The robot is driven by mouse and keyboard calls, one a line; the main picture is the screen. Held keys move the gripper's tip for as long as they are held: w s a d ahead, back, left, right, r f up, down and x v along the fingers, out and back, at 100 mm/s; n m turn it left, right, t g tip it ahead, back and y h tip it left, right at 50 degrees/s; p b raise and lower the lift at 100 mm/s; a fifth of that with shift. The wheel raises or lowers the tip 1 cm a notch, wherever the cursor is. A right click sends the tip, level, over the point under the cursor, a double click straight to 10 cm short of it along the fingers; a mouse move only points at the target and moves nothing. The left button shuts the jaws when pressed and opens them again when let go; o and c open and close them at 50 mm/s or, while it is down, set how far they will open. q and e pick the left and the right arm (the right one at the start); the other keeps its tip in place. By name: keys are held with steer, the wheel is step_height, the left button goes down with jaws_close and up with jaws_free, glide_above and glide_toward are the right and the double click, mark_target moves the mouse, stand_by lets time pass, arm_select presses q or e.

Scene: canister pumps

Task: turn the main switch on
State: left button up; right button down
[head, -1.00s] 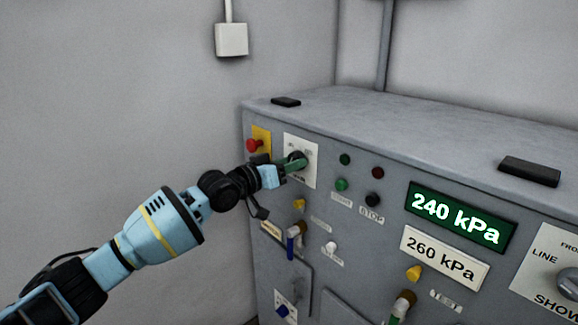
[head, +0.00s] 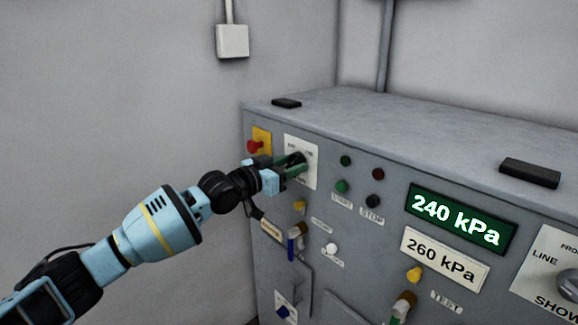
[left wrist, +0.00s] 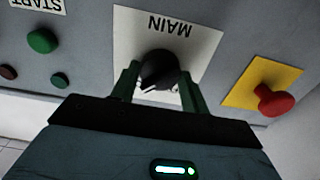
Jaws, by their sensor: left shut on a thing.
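The main switch is a black rotary knob (left wrist: 158,68) on a white plate marked MAIN (left wrist: 196,32), which shows upside down in the left wrist view. In the head view the white plate (head: 309,157) is at the far left of the grey cabinet front, beside a yellow plate. My left gripper (head: 293,166) reaches it from the left. In the left wrist view its two green fingers (left wrist: 160,82) stand on either side of the knob, shut on it. The fingers partly hide the knob in the head view. My right gripper is not in view.
A red button (head: 255,147) on a yellow plate is close beside the gripper. Green START (head: 342,187) and black STOP (head: 375,201) buttons are to the right. A lit display (head: 457,217) reads 240 kPa. Blue-handled and yellow controls are below. The space left of the cabinet is free.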

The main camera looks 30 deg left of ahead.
arm_select(q)
steer(key=o, duration=1)
steer(key=shift+s, duration=0.1)
steer(key=v, duration=0.7)
steer(key=shift+s, duration=0.35)
steer(key=shift+a, duration=0.1)
